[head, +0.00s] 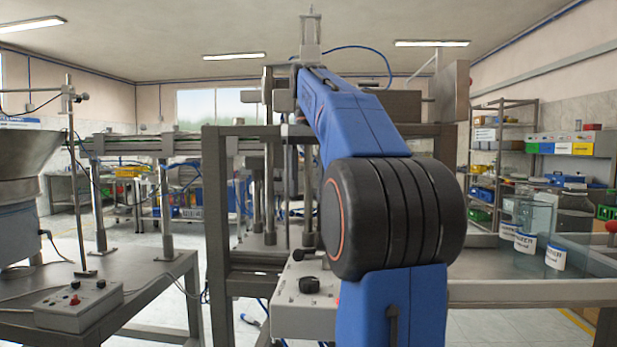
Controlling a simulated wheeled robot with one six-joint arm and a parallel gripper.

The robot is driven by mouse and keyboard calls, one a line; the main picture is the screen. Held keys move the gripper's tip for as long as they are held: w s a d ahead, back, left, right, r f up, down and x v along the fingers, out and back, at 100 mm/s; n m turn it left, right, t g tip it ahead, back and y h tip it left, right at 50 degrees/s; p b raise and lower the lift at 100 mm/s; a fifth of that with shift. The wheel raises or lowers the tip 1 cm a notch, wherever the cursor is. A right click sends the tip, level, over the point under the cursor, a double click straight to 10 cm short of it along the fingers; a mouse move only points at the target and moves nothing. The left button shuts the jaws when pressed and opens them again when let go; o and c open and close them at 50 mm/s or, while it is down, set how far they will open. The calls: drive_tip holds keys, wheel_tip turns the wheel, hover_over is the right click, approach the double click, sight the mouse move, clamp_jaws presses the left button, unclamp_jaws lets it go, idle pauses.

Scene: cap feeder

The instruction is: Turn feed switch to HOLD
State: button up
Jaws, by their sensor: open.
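Two boxes carry controls, and I can read no HOLD marking on either, so I cannot tell which bears the feed switch. A pale box (290,318) stands low in front of the machine frame, partly covered by my arm. It has a black knob (309,285) on top, and another dark knob-like part (298,255) shows just behind it. A grey control box (80,308) on the left table has a red switch and black buttons. My blue arm rises through the middle and leans up and left towards the frame. My gripper cannot be made out at its far end.
A dark metal machine frame (215,210) with upright rods stands behind my arm. The left table (150,275) carries a large metal bowl (30,150) and a thin stand. A rail or bench edge (530,292) crosses the right, with labelled clear containers (525,243) behind it.

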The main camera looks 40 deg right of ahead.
drive_tip(key=shift+r, duration=0.95)
